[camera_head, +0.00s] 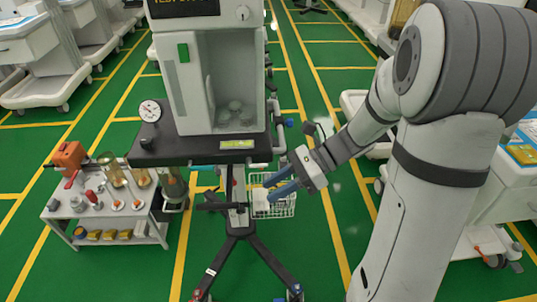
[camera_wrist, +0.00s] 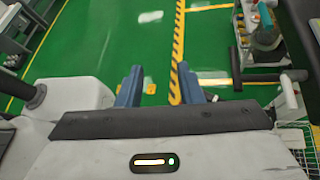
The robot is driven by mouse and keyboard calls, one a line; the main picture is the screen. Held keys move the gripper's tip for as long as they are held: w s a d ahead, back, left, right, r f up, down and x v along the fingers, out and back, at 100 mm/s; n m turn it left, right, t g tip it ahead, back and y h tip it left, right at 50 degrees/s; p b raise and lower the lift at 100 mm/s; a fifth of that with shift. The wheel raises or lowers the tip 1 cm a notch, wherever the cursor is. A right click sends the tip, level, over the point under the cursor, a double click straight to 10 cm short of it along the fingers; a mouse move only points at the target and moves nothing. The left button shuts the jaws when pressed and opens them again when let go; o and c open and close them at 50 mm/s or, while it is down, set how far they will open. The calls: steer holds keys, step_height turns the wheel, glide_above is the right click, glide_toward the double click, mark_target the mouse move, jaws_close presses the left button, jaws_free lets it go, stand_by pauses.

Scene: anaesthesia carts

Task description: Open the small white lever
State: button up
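My gripper (camera_head: 268,189) is beside the anaesthesia cart's stand, with its two blue fingers pointing left. In the wrist view the gripper (camera_wrist: 160,86) is open, with a clear gap between the fingers and only floor behind it. No part clearly reads as the small white lever. A small pale part (camera_head: 261,197) shows by the fingertips in the head view; its shape is too small to tell. In the wrist view a pale upright piece (camera_wrist: 288,98) with a dark bar stands to the right, apart from the fingers.
The anaesthesia cart (camera_head: 220,80) stands above and left of my gripper, with a dark tabletop (camera_head: 165,148). A white wire basket (camera_head: 283,206) hangs by the stand. A low table (camera_head: 85,232) with bottles is at left. A white block (camera_wrist: 72,95) sits left in the wrist view.

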mark_target(267, 165)
steer(key=w+d+f+m+t+y+b, duration=0.35)
steer(key=w+f+m+t, duration=0.2)
steer(key=w+m, duration=0.2)
steer(key=w+d+f+m+t+y+b, duration=0.2)
steer(key=w+f+m+t+y+b, duration=0.15)
steer(key=w+f+m, duration=0.45)
steer(key=shift+m+t, duration=0.25)
steer(key=shift+t, duration=0.05)
steer(key=a+r, duration=0.1)
steer(key=a, duration=0.3)
steer(key=w+a+r, duration=0.1)
steer(key=a, duration=0.1)
steer(key=shift+a+r, duration=0.3)
steer(key=shift+a, duration=0.05)
steer(key=shift+c, duration=0.5)
